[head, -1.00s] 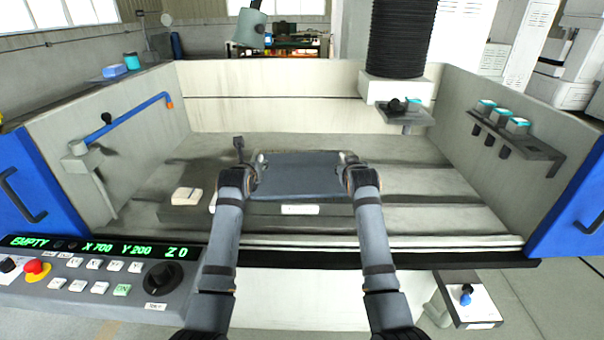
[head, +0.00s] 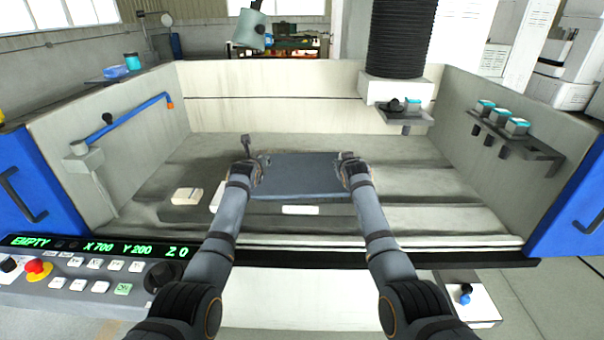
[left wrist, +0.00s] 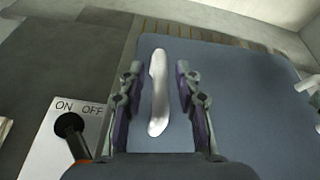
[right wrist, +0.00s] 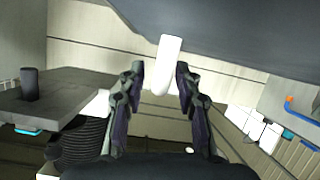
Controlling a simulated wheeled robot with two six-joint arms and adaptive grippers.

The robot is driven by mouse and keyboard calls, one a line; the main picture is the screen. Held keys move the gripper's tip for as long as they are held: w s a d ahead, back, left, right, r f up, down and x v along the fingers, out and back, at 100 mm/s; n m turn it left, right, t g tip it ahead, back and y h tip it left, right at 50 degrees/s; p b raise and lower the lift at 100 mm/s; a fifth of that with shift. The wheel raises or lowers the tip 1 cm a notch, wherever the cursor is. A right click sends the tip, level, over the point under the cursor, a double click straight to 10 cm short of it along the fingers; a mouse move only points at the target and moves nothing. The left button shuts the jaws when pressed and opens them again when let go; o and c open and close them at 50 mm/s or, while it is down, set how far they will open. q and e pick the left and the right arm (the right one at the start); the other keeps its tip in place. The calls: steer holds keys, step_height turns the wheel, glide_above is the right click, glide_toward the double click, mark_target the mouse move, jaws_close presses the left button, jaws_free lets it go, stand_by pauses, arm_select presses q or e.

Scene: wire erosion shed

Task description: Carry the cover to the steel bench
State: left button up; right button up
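The cover (head: 302,176) is a flat blue-grey plate lying in the middle of the machine's tank. A white handle (left wrist: 159,92) stands on it in the left wrist view. My left gripper (head: 254,168) is at the cover's left end; its open fingers stand on either side of that handle, with gaps visible. My right gripper (head: 350,166) is at the right end. In the right wrist view, its fingers are open and the other white handle (right wrist: 167,64) is between their tips. The steel bench cannot be made out for certain.
An ON/OFF lever (left wrist: 72,134) stands beside my left gripper. A pale block (head: 187,196) lies left of the cover. A black bellows column (head: 402,40) and small shelf (head: 404,117) are at back right.

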arm_select(q)
jaws_close()
arm_select(e)
jaws_close()
